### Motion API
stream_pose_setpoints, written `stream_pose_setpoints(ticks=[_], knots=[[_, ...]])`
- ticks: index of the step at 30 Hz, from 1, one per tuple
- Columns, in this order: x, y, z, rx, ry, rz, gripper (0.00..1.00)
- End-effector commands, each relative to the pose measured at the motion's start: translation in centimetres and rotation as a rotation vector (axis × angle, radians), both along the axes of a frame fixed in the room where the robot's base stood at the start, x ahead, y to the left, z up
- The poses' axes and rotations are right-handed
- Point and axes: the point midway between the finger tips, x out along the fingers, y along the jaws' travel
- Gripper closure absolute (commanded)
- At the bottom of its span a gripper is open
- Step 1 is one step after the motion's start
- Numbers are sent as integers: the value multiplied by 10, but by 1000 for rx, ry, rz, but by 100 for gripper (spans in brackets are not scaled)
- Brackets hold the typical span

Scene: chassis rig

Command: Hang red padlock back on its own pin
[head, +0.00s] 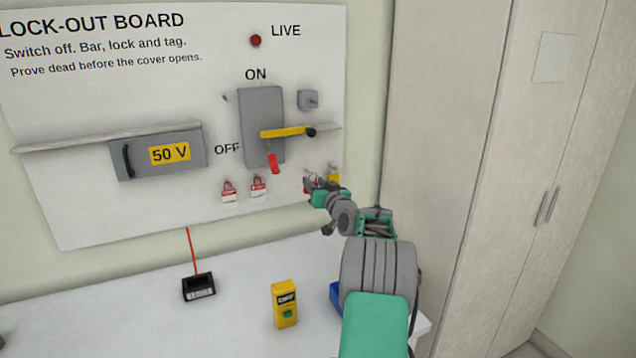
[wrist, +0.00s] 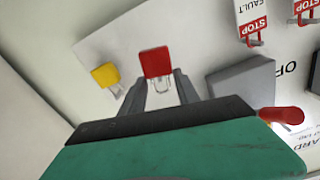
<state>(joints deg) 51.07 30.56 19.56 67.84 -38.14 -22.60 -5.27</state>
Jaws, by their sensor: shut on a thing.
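The red padlock (wrist: 156,61) is between my fingertips in the wrist view, with its thin metal shackle showing below the body. My gripper (head: 314,184) is shut on it, close to the lower right of the lock-out board. In the head view only a small bit of red padlock (head: 307,187) shows beside the fingers. A yellow padlock (head: 333,175) hangs just right of my gripper; it also shows left of the red one in the wrist view (wrist: 106,76). The red padlock's pin is not clearly visible, and I cannot tell whether the shackle touches it.
A grey switch box (head: 262,118) with a yellow bar (head: 287,132) and red handle (head: 273,163) is up and left of my gripper. Two red-and-white tags (head: 229,192) (head: 258,187) hang left. A yellow tester (head: 285,305) and black box (head: 199,288) stand on the bench.

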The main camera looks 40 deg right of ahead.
Motion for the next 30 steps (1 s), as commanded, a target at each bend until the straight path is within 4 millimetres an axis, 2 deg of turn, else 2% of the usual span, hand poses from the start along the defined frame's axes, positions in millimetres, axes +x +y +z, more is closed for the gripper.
stream_pose_setpoints(ticks=[11, 12, 16, 30], knots=[[26, -7, 2, -1, -1, 1, 100], [28, -8, -5, -1, -1, 1, 100], [34, -10, -8, -2, -1, 0, 100], [37, -11, -4, -2, -2, 0, 100]])
